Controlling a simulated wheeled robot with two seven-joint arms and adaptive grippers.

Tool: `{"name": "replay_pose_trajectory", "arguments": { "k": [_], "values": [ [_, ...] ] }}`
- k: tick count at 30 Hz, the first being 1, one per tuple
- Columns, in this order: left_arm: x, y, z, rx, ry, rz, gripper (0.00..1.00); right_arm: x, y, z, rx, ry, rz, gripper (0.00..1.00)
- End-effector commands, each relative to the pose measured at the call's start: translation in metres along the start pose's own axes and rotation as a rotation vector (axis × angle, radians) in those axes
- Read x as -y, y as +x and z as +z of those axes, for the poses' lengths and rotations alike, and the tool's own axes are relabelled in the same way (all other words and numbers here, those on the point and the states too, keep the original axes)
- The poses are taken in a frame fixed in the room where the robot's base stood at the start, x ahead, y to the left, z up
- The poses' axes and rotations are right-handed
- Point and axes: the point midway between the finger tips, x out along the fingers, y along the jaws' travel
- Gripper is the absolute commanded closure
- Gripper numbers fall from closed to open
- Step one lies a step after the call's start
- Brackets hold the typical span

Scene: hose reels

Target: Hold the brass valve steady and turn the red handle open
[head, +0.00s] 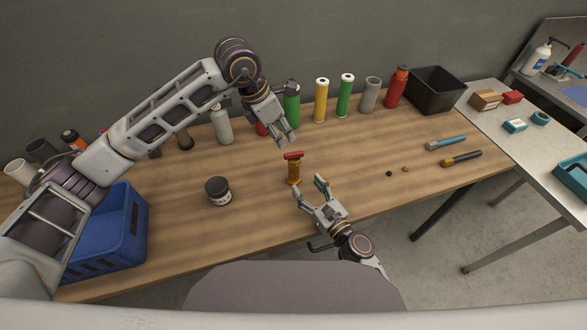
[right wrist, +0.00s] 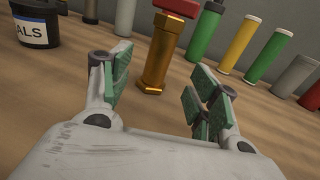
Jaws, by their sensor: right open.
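The brass valve (head: 294,175) stands upright on the wooden table, with the red handle (head: 292,155) across its top. My left gripper (head: 288,142) points down just above and behind the handle, apart from it; its fingers look parted and empty. My right gripper (head: 308,184) is open and low over the table, on the near right side of the valve. In the right wrist view, the brass body (right wrist: 158,62) shows between the open fingers, a little beyond their tips. The red handle (right wrist: 176,6) is cut off by the top edge there.
A dark labelled jar (head: 219,191) stands left of the valve, and a blue crate (head: 110,235) sits at the near left. Green (head: 292,107), yellow (head: 321,100) and other cylinders line the back. A black bin (head: 436,90) is at the back right. The table right of the valve is mostly clear.

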Motion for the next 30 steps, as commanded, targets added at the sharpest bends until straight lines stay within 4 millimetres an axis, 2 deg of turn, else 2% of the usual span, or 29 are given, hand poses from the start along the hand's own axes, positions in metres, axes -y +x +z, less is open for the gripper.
{"name": "replay_pose_trajectory", "arguments": {
  "k": [30],
  "values": [
    [0.000, 0.000, 0.000, 0.000, 0.000, 0.000, 0.64, 0.000, 0.077, 0.000, 0.001, -0.001, 0.000, 0.39]
  ]
}}
